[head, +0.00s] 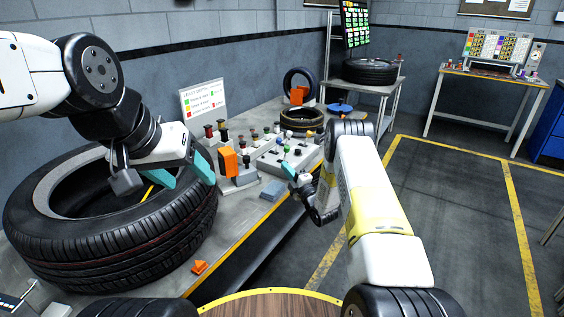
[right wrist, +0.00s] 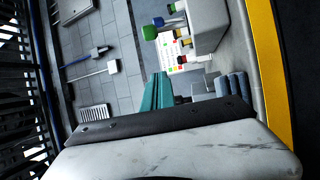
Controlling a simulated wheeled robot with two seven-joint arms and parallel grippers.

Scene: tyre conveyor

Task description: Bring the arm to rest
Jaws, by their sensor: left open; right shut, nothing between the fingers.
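My left gripper (head: 178,172) has teal fingers and hangs over the right rim of a large black tyre (head: 130,240) on the bench. It is open and I see nothing held in it. My right arm reaches forward from the lower right, and my right gripper (head: 293,175) is beside the bench's front edge, near the control box. Its teal fingers are closed together and empty, and they also show in the right wrist view (right wrist: 157,92).
A control box (head: 285,155) with coloured knobs, an orange block (head: 228,161) and a sign (head: 203,100) stand on the bench. Smaller tyres (head: 302,120) are behind. A side table (head: 490,80) stands at the back right. The yellow-lined floor (head: 450,190) is clear.

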